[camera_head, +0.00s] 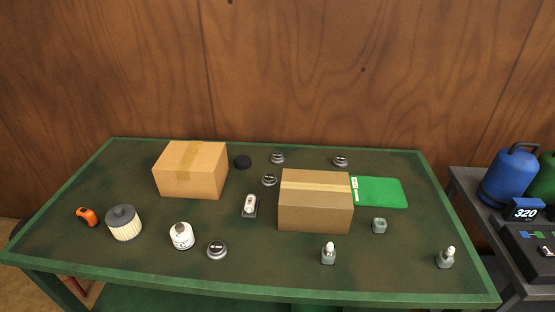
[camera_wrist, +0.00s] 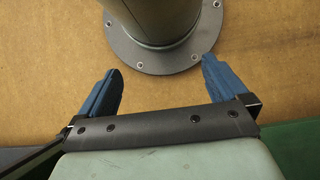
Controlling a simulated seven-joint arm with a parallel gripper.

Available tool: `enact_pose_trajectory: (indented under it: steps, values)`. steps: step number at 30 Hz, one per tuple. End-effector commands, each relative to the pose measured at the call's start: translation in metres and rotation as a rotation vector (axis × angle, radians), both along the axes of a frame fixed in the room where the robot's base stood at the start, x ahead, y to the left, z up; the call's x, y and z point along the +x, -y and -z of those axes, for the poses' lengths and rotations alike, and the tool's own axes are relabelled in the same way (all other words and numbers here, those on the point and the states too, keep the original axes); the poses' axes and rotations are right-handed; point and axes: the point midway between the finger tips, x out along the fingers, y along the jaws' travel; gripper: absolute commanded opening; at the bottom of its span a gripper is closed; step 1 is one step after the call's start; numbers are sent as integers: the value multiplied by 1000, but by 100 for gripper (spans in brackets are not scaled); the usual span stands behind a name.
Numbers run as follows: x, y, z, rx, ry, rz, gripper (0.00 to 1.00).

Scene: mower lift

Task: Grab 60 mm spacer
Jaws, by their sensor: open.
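Several low, round grey spacers with dark labelled tops lie flat on the green-edged table in the head view. One spacer (camera_head: 217,250) is at the front, left of the middle. Another spacer (camera_head: 341,160) lies at the back right. The labels are too small for me to tell surely which is 60 mm. My gripper (camera_wrist: 159,65) shows only in the wrist view, its blue fingers spread apart with no spacer between them.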

Motion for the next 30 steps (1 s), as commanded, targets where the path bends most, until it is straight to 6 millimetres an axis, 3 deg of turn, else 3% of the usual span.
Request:
enact_pose_trajectory:
  steps: [8, 10, 20, 30]
  values:
    - [0, 0, 0, 0, 0, 0, 100]
    - [0, 0, 0, 0, 0, 0, 93]
    - [3, -1, 1, -7, 8, -20, 93]
    - [50, -15, 14, -96, 127, -300, 93]
